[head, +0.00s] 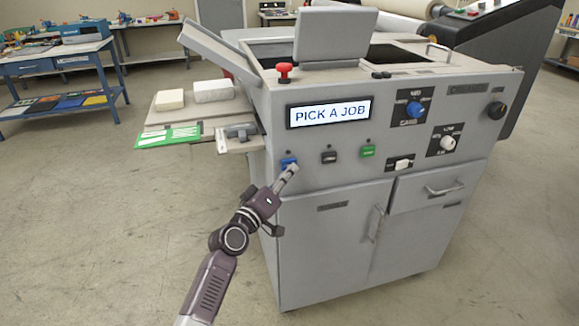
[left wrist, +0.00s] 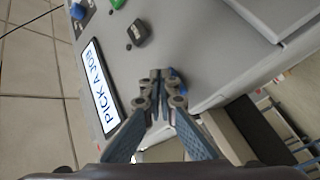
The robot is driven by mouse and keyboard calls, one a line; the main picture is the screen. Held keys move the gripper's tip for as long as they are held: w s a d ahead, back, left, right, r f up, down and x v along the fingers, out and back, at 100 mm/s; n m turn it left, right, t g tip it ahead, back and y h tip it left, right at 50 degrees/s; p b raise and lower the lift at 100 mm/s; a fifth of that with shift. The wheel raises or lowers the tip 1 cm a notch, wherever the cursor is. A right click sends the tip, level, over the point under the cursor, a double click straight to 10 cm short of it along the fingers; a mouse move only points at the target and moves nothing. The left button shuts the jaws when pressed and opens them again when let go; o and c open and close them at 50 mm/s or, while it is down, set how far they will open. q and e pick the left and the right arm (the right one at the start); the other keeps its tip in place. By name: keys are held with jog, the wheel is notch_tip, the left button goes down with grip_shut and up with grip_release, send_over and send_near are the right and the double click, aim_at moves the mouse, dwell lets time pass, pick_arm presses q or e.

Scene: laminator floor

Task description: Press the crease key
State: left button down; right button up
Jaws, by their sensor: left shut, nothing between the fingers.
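The grey machine (head: 350,140) has a row of three keys on its front: a blue key (head: 288,161), a black key (head: 329,156) and a green key (head: 368,151). Their labels are too small to read, so I cannot tell which is the crease key. My left gripper (head: 291,170) is shut and empty, its tips at the blue key and partly covering it. In the left wrist view the shut fingertips (left wrist: 159,75) hide most of the blue key; the black key (left wrist: 138,32) is clear. I cannot tell whether the tips touch. My right gripper is not in view.
A display (head: 330,113) reads "PICK A JOB". A red knob (head: 284,71) stands on top. A blue dial (head: 414,109), a white dial (head: 447,144) and a white switch (head: 399,164) are at the right. A side tray (head: 208,109) holds pale blocks. The floor in front is clear.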

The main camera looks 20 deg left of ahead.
pick_arm(q)
jog(key=shift+w+a, duration=0.15)
jog(key=shift+w, duration=0.05)
jog(key=shift+s, duration=0.1)
jog(key=shift+s+d+p, duration=0.35)
jog(key=shift+s+d, duration=0.1)
jog(key=shift+s, duration=0.1)
dwell(0.3)
jog(key=s+d+p, duration=0.2)
jog(key=s+d, duration=0.1)
jog(key=s, duration=0.2)
jog(key=shift+d+p, duration=0.2)
jog(key=shift+p, duration=0.15)
